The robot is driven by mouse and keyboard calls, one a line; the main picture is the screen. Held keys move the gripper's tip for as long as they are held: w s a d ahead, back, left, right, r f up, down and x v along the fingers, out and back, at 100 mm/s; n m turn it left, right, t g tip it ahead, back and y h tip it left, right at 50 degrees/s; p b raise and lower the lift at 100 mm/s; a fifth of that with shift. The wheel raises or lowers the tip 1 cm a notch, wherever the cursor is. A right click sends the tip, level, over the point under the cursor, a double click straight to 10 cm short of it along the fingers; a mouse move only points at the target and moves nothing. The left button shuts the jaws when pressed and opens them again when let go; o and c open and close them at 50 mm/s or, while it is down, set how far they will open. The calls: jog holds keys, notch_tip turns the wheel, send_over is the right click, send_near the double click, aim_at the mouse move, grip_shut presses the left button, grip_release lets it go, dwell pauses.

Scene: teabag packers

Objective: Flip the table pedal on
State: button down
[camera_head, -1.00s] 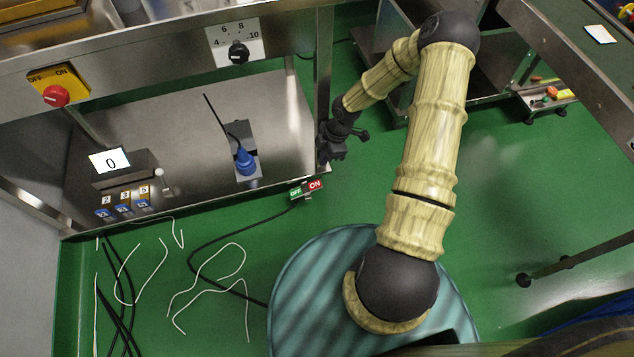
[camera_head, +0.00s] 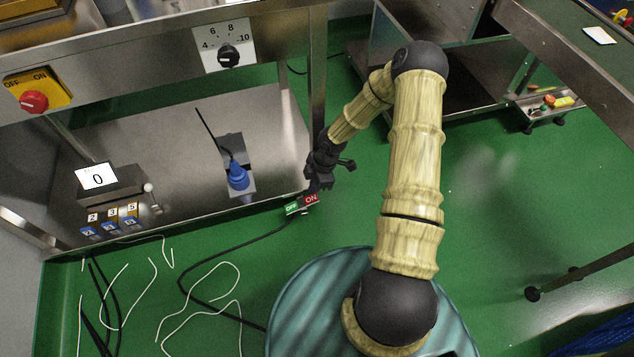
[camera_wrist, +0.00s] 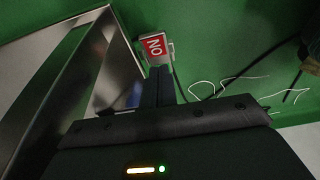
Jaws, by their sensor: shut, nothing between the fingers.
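The table pedal (camera_head: 293,208) is a small rocker with a green OFF half on the left and a red ON half on the right. It sits low by the table's front right corner, with a black cable running from it. In the wrist view the red ON half (camera_wrist: 155,46) shows just beyond my fingertips; the green half is hidden there. My gripper (camera_head: 317,187) is at the ON end of the pedal, shut and empty. It also shows in the wrist view (camera_wrist: 160,72). I cannot tell whether the fingertips touch the pedal.
The steel table leg (camera_head: 318,80) stands close to my gripper on its left. The lower shelf (camera_head: 180,190) holds a display box reading 0 (camera_head: 97,177) and a blue plug (camera_head: 237,176). Loose white wires lie on the green floor. Floor to the right is open.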

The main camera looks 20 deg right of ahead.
aim_at(315, 198)
notch_tip(315, 198, down, 5)
jog(key=b, duration=0.3)
jog(key=shift+f, duration=0.15)
jog(key=shift+d+p, duration=0.15)
jog(key=shift+p, duration=0.6)
jog(key=shift+d+f+p, duration=0.25)
jog(key=shift+d+p, duration=0.05)
jog(key=shift+p, duration=0.65)
jog(key=shift+d+f+p, duration=0.3)
jog(key=shift+f+p, duration=0.15)
jog(key=shift+f, duration=0.25)
jog(key=shift+r, duration=0.1)
